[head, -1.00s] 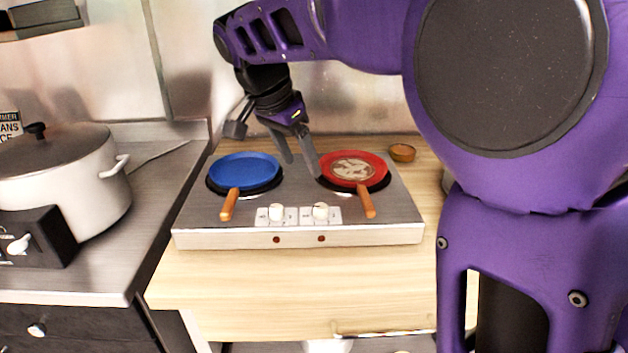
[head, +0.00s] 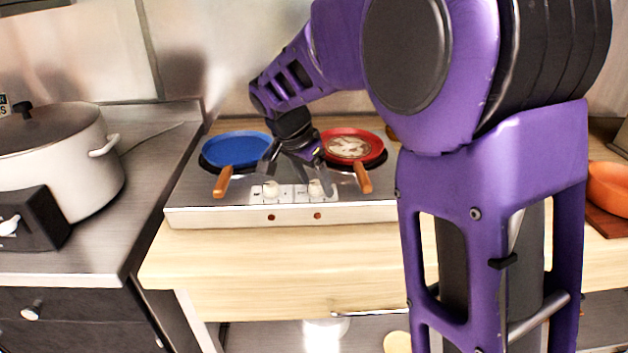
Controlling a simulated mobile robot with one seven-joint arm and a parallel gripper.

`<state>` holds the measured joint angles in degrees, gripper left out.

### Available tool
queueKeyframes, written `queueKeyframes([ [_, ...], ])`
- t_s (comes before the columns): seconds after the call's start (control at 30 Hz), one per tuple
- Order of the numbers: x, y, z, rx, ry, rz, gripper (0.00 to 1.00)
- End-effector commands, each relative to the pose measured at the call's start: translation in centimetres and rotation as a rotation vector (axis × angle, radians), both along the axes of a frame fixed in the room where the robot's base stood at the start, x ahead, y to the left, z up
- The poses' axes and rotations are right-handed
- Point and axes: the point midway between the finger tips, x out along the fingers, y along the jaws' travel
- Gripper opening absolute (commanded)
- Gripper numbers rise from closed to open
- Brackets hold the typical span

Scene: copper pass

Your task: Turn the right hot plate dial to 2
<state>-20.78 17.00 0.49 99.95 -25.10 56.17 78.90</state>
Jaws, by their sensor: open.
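A silver hot plate (head: 190,214) with two burners stands on the wooden counter. Its left dial (head: 270,189) and right dial (head: 316,188) are white knobs on the front part of its top; the dial settings are too small to read. My gripper (head: 298,182) is open over the hot plate, low and just behind the two dials, with its fingers pointing down and forward. One fingertip appears close to the right dial; I cannot tell whether it touches. A blue pan (head: 237,149) sits on the left burner, and a red pan (head: 368,143) with food in it sits on the right burner.
The pans' wooden handles (head: 222,182) (head: 362,178) point toward the front on either side of the dials. A large pot (head: 70,165) stands on the steel counter at left. An orange bowl (head: 608,187) is at far right. The wooden counter's front strip is clear.

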Motion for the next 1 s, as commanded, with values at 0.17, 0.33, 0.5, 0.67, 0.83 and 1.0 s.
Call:
queueKeyframes([
  [0.17,-0.01,0.01,0.02,0.000,0.000,0.000,0.59],
  [0.33,0.00,0.02,0.03,0.000,0.000,0.000,0.28],
  [0.5,0.00,0.02,0.04,0.000,0.000,0.000,0.00],
  [0.67,-0.01,0.01,0.05,0.000,0.000,0.001,0.00],
  [0.83,-0.03,0.01,0.01,0.001,-0.001,0.025,0.00],
  [1.0,-0.06,-0.06,0.00,0.002,-0.001,0.099,0.00],
])
